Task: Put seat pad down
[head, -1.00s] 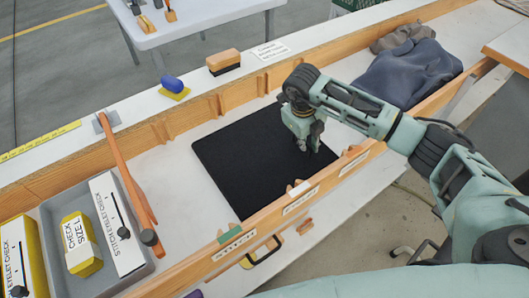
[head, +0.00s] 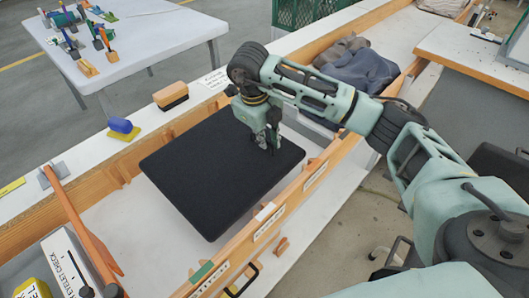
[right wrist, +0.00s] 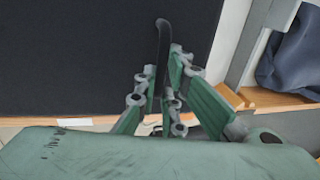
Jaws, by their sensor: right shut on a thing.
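The seat pad (head: 205,170) is a flat black square in the long wooden-sided bay in the head view. It looks raised a little above the bay's white floor (head: 150,222), and its front edge shows. My right gripper (head: 268,143) is above the pad's right part and is shut on it. In the right wrist view, the fingers (right wrist: 160,72) close around a dark upright strip, and the pad (right wrist: 85,55) fills the upper left. Exactly where the strip joins the pad is hard to see. My left gripper is not in view.
Wooden rails (head: 235,250) border the bay. A dark blue cloth (head: 360,68) lies at the bay's far right. A brush (head: 171,95) and a blue-and-yellow block (head: 123,128) stand on the back ledge. An orange-handled tool (head: 80,225) lies at the left.

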